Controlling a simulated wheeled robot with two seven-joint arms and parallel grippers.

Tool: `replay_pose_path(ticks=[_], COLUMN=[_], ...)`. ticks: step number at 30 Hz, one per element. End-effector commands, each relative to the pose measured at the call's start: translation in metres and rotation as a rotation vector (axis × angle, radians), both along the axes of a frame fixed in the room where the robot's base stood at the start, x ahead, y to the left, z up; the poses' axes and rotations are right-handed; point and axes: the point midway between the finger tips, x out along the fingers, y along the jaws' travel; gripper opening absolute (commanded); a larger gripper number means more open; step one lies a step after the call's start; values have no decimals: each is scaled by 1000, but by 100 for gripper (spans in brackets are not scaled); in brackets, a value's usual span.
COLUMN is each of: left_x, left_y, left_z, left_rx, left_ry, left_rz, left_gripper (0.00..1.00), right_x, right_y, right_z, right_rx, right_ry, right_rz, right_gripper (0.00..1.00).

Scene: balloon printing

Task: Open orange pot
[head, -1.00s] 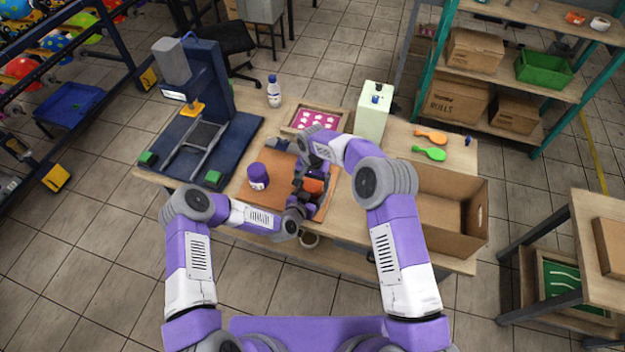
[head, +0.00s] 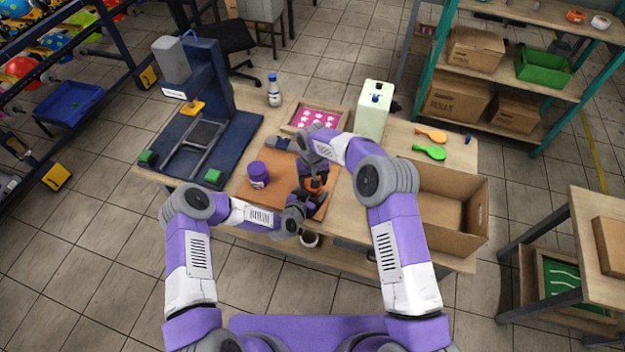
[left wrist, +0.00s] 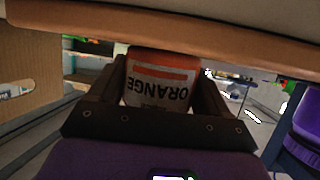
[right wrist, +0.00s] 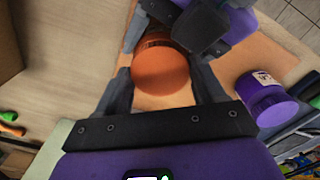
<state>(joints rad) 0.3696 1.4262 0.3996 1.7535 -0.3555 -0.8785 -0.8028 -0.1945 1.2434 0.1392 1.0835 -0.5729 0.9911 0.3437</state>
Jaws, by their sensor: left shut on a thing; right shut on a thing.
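The orange pot (head: 315,183) is over the brown board (head: 240,190) on the table. In the left wrist view the pot (left wrist: 160,78) has a white label reading ORANGE, inverted in the picture. My left gripper (head: 308,198) is shut around its side, with a finger on each side (left wrist: 162,85). In the right wrist view my right gripper (right wrist: 160,72) is shut on the round orange top (right wrist: 160,70) from above. I cannot tell whether the lid is apart from the body. A purple pot (head: 258,174) stands on the board to the left; it also shows in the right wrist view (right wrist: 266,98).
A dark blue press (head: 205,90) stands at the left of the table. A white bottle (head: 274,92), a tray with a pink pattern (head: 318,119) and a pale green container (head: 374,112) are behind. Two balloons (head: 430,152) and an open cardboard box (head: 445,200) are at right.

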Motion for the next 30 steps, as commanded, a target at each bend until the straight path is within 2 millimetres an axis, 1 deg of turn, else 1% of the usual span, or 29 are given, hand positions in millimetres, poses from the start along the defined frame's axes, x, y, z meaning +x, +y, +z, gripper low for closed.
replay_pose_path(ticks=[8,9,13,20,23,26,30], left_x=[0,0,0,0,0,0,0], left_y=[0,0,0,0,0,0,0], left_z=[0,0,0,0,0,0,0], left_rx=[0,0,0,0,0,0,0], left_ry=[1,1,1,1,1,1,1], left_rz=[0,0,0,-1,-1,-1,-1], left_gripper=[0,0,0,0,0,0,0], right_x=[0,0,0,0,0,0,0], right_y=[0,0,0,1,2,2,1], right_z=[0,0,0,0,3,13,32], right_rx=[0,0,0,2,3,3,3], right_ry=[0,0,0,1,1,-1,-2], right_rz=[9,9,8,8,9,10,8], right_gripper=[32,73,93,94,94,94,94])
